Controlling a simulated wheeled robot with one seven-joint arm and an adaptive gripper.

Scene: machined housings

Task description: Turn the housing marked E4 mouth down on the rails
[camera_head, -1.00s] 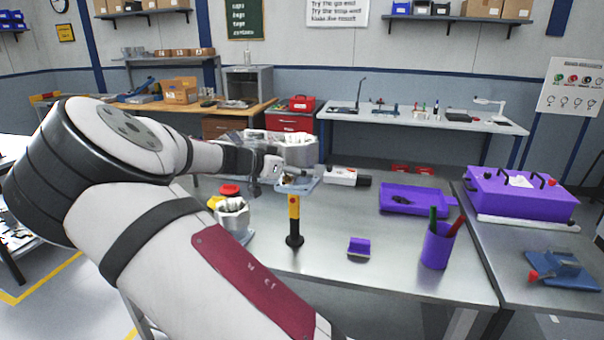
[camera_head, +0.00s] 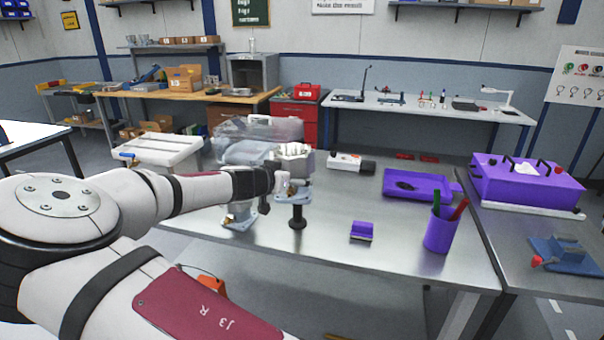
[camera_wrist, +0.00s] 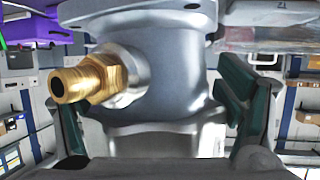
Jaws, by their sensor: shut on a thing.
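My gripper (camera_head: 280,182) is shut on a grey metal housing (camera_head: 295,162) above the table. In the head view its ribbed round end points up and its bluish flange (camera_head: 294,198) is at the bottom. In the wrist view the housing (camera_wrist: 165,75) fills the middle between my two green-padded fingers, with a brass fitting (camera_wrist: 85,82) sticking out to the left. A second grey housing (camera_head: 238,214) stands on the table left of it, partly hidden by my arm. No E4 mark is readable, and I cannot make out the rails.
A black post (camera_head: 297,218) stands right below the held housing; I cannot tell whether they touch. A clear bulky container (camera_head: 262,135) is behind. A purple tray (camera_head: 418,184), purple block (camera_head: 361,231) and purple pen cup (camera_head: 440,232) are to the right.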

